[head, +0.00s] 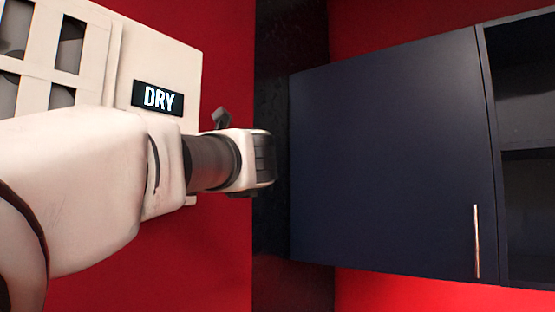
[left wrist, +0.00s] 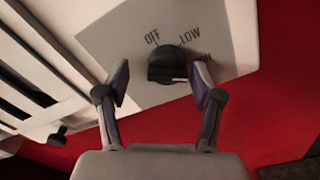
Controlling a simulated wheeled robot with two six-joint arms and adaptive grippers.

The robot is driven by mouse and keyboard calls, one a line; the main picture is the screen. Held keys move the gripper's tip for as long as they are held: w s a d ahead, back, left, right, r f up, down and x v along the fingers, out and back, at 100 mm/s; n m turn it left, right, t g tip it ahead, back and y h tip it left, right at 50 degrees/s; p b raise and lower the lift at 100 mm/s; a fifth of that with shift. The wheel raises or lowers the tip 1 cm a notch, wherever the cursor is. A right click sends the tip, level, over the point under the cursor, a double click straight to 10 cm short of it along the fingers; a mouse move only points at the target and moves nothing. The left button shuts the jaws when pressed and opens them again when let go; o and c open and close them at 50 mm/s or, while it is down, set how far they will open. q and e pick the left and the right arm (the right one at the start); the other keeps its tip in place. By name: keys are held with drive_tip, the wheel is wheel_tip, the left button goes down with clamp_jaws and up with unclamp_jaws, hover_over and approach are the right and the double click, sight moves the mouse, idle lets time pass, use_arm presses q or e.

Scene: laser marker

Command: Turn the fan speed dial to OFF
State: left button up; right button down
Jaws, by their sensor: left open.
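The fan speed dial (left wrist: 168,66) is a dark round knob on a pale panel (left wrist: 110,45) in the left wrist view. The labels OFF and LOW are printed above it, and a third label at its right is partly hidden. A light line on the knob points to the right, towards that third label. My left gripper (left wrist: 160,90) is open, with its fingers on either side of the dial and apart from it as far as I can tell. In the head view my left arm hides the dial, and the gripper's fingers are mostly hidden.
A white wall unit (head: 120,60) with a louvred grille and a DRY display (head: 158,97) stands at the left on a red wall. A dark blue cabinet (head: 390,160) with a metal handle is at the right. A small dark knob (left wrist: 57,137) sits lower left in the left wrist view.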

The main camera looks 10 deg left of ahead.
use_arm(q)
drive_tip(key=shift+w+f, duration=0.2)
drive_tip(key=shift+w, duration=0.15)
drive_tip(key=shift+c, duration=1)
drive_tip(key=shift+w, duration=0.2)
drive_tip(key=c, duration=0.6)
drive_tip(key=shift+s, duration=0.15)
drive_tip(key=c, duration=0.4)
drive_tip(key=shift+o, duration=0.2)
drive_tip(key=shift+f, duration=0.1)
